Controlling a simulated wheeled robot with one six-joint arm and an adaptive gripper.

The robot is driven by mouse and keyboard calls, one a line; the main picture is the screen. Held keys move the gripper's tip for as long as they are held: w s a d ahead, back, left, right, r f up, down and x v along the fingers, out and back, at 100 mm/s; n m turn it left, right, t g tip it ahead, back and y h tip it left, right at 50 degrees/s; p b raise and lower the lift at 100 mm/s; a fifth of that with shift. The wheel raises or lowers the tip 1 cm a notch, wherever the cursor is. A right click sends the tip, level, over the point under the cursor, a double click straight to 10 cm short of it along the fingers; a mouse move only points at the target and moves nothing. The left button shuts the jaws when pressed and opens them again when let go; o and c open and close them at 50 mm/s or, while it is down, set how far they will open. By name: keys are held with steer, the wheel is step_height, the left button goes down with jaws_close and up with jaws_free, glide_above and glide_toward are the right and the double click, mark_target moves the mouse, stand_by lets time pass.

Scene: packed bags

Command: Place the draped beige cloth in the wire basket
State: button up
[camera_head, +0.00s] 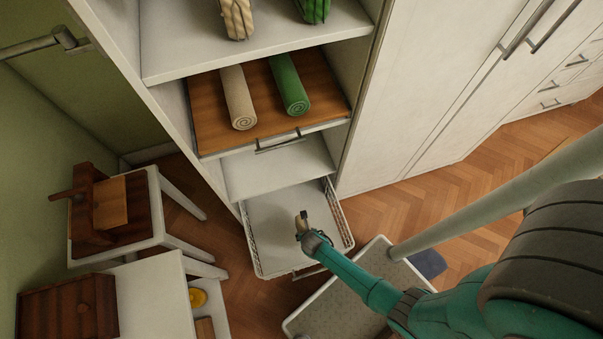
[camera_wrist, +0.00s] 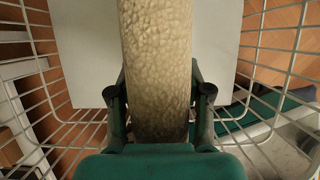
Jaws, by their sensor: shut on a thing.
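The beige cloth (camera_wrist: 157,60) is between the two fingers of my gripper (camera_wrist: 160,105) in the wrist view, and the fingers are shut on it. It has a bumpy, textured surface and runs up out of the top of that view. In the head view my gripper (camera_head: 303,226) is over the pulled-out wire basket (camera_head: 251,252), inside its outline, and little of the held cloth shows. The basket's wires (camera_wrist: 268,82) surround the cloth in the wrist view. Whether the cloth touches the basket's pale bottom (camera_wrist: 85,50) I cannot tell.
Above the basket, a wooden shelf (camera_head: 212,122) holds a rolled beige towel (camera_head: 238,97) and a rolled green towel (camera_head: 289,84). Tall white cabinets (camera_head: 440,90) stand at right. A white stool with a brown wooden object (camera_head: 97,205) and a white table (camera_head: 150,295) stand at left.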

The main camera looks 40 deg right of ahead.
steer(key=shift+w+f, duration=0.1)
steer(key=shift+f, duration=4)
steer(key=o, duration=1.2)
steer(key=shift+o, duration=0.2)
